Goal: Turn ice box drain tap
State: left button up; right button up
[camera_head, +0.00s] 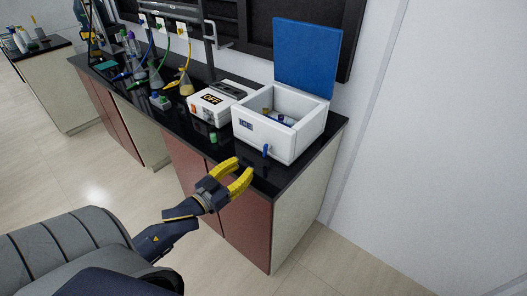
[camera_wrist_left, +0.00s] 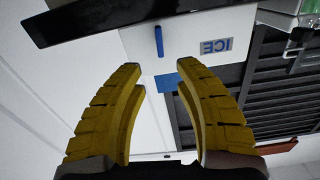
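The white ice box (camera_head: 262,138) stands at the right end of the black bench, its blue lid (camera_head: 305,58) raised and several items inside. Its blue drain tap (camera_head: 266,150) is low on the front face and hangs roughly vertical. My left gripper (camera_head: 242,170) has yellow fingers and is open, in front of the bench edge, a little below and left of the tap. In the left wrist view the picture is upside down: the tap (camera_wrist_left: 158,40) shows beyond the gap between the open fingers (camera_wrist_left: 160,82), apart from them, beside the ICE label (camera_wrist_left: 215,46). My right gripper is not seen.
A white device with an OFF display (camera_head: 210,103) stands left of the ice box, with a small green-capped item (camera_head: 213,138) near the bench edge. Flasks (camera_head: 186,86) and other glassware stand farther left. Floor right of the bench is clear.

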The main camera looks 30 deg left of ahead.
aim_at(264, 151)
pick_arm(q)
jog(key=w, duration=0.7)
jog(key=w+d, duration=0.1)
jog(key=w, duration=0.3)
jog(key=shift+d, duration=0.1)
jog(key=shift+c, duration=0.4)
grip_shut()
